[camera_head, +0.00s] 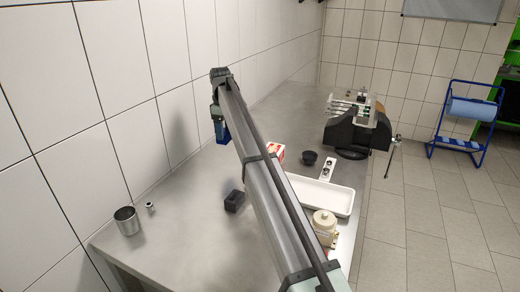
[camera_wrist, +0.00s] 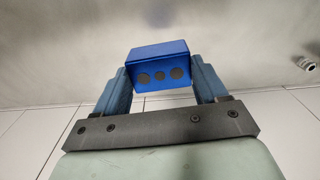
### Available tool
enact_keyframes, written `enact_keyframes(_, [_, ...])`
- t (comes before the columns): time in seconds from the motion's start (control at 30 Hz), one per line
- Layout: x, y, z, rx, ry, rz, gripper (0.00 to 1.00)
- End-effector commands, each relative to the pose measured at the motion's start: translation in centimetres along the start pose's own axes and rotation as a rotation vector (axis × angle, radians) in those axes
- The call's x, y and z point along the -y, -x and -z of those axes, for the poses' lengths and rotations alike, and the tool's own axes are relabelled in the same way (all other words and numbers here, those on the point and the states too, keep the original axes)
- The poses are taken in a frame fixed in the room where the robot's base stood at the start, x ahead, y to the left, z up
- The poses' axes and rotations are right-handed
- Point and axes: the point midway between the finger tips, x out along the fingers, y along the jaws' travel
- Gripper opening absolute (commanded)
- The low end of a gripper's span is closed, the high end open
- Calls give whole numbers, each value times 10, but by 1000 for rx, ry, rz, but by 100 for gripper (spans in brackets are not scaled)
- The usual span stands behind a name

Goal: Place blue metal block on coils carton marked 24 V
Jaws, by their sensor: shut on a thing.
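My gripper (camera_wrist: 160,78) is shut on the blue metal block (camera_wrist: 158,66). The block sits between the two blue-grey fingers, with three round holes in the face towards the wrist camera. In the head view, the block (camera_head: 222,137) hangs below my gripper (camera_head: 218,122) near the tiled wall, left of my arm. It appears to be above the table. A red and white carton (camera_head: 277,152) stands on the table, to the right of the block and partly hidden behind my arm. Its marking is too small to read, so I cannot tell whether it says 24 V.
Right of my arm are a black bowl (camera_head: 309,158), a white tray (camera_head: 318,196), a cream device (camera_head: 324,221) and a black machine (camera_head: 352,134). The left front is mostly clear.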

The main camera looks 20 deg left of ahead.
Motion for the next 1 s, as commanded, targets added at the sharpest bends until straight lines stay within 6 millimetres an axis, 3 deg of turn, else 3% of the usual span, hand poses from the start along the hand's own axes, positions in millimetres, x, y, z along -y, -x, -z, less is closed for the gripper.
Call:
enact_keyframes(0.1, [-33, 13, -44, -1, -55, -1, 30])
enact_keyframes(0.23, [-60, 28, -92, -1, -109, -2, 30])
enact_keyframes(0.4, [-82, 44, -142, -1, -161, -1, 30])
enact_keyframes(0.5, [-87, 52, -160, -1, -172, -2, 30])
enact_keyframes(0.6, [-84, 60, -173, -1, -163, -1, 30])
enact_keyframes(0.77, [-75, 58, -176, 0, -99, 0, 30])
enact_keyframes(1.0, [-74, 36, -176, 0, -77, 0, 30])
